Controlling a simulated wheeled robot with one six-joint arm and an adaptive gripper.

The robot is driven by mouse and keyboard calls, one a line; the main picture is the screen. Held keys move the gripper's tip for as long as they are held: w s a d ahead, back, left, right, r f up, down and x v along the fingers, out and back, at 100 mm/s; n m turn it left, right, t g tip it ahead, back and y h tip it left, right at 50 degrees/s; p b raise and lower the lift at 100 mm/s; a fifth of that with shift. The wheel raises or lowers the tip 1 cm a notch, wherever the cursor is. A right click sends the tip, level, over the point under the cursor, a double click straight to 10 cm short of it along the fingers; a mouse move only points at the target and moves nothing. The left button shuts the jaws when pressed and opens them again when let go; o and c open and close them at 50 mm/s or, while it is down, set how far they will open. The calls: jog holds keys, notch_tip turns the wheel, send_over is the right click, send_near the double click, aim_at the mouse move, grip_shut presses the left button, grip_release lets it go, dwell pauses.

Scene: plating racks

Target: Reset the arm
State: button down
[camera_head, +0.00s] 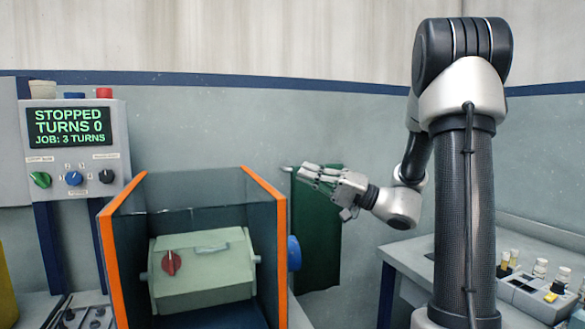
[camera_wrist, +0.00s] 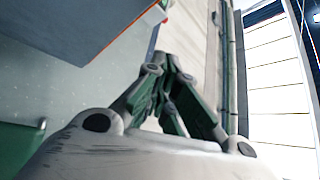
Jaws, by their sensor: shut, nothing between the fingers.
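My gripper (camera_head: 312,174) is at the end of my arm in the head view, pointing left, near the top of a dark green cloth (camera_head: 318,240) on the wall.
The orange-edged enclosure (camera_head: 268,182) holds a pale green barrel (camera_head: 205,275) with a red knob. A blue knob (camera_head: 293,253) sticks out on its right. A control box (camera_head: 75,150) reads "STOPPED TURNS 0, JOB: 3 TURNS". Several small bottles (camera_head: 540,268) stand on the right bench.

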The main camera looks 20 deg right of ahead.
jog(key=s+f+m+g+h, duration=0.5)
jog(key=s+f+g+h, duration=0.3)
jog(key=s+f, duration=0.8)
jog(key=s+d+f+n+g+h, duration=0.2)
jog(key=s+d+f+g+h, duration=0.1)
jog(key=s+d+h, duration=0.4)
notch_tip(320, 180, up, 7)
jog(key=s+n+t+h, duration=0.1)
jog(key=n+t+h, duration=0.2)
jog(key=n, duration=0.1)
jog(key=shift+a+f+n, duration=0.15)
jog(key=shift+a+n, duration=0.15)
